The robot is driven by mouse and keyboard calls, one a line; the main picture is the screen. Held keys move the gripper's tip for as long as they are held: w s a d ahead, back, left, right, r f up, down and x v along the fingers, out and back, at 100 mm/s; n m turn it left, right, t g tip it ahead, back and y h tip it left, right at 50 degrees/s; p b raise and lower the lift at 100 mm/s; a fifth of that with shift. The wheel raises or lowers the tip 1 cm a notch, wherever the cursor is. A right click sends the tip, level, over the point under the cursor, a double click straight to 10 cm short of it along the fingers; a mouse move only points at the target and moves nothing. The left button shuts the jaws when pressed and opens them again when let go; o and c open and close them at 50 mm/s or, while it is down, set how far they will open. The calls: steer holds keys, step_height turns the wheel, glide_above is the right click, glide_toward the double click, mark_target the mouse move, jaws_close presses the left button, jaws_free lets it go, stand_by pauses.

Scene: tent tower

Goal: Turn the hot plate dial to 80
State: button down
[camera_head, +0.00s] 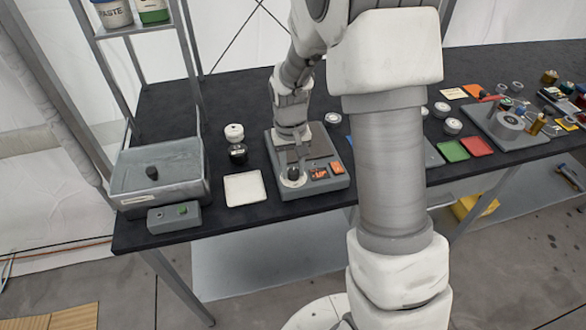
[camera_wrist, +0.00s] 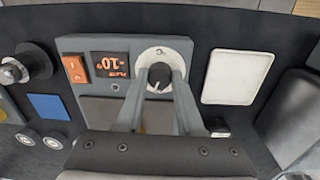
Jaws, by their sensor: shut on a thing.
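The grey hot plate (camera_head: 334,184) stands near the front edge of the black table. Its dial, a black knob (camera_wrist: 158,77) on a white round scale, is at the left of its front panel in the head view; the dial also shows there (camera_head: 293,180). My gripper (camera_wrist: 161,74) reaches down over the plate, its two fingers shut on the black knob from either side. The gripper also shows in the head view (camera_head: 296,168). The display (camera_wrist: 110,64) has orange digits that look like 10, seen upside down. An orange switch (camera_wrist: 75,69) sits beside it.
A white square pad (camera_head: 245,189) and a dark jar with a white lid (camera_head: 236,145) are left of the hot plate. A grey water bath (camera_head: 160,170) with a control box (camera_head: 174,216) is farther left. Coloured mats (camera_head: 453,151) lie to the right.

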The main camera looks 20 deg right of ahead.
mark_target(291, 170)
steer(key=m, duration=0.4)
steer(key=shift+m, duration=0.3)
steer(key=shift+w+m, duration=0.1)
steer(key=shift+m, duration=1.3)
steer(key=c, duration=0.5)
jaws_free()
steer(key=shift+c, duration=0.2)
step_height(291, 170, up, 18)
steer(key=p, duration=0.1)
steer(key=shift+w+a+f+p, duration=0.15)
steer(key=shift+a+f+p, duration=0.05)
steer(key=shift+f+p, duration=0.1)
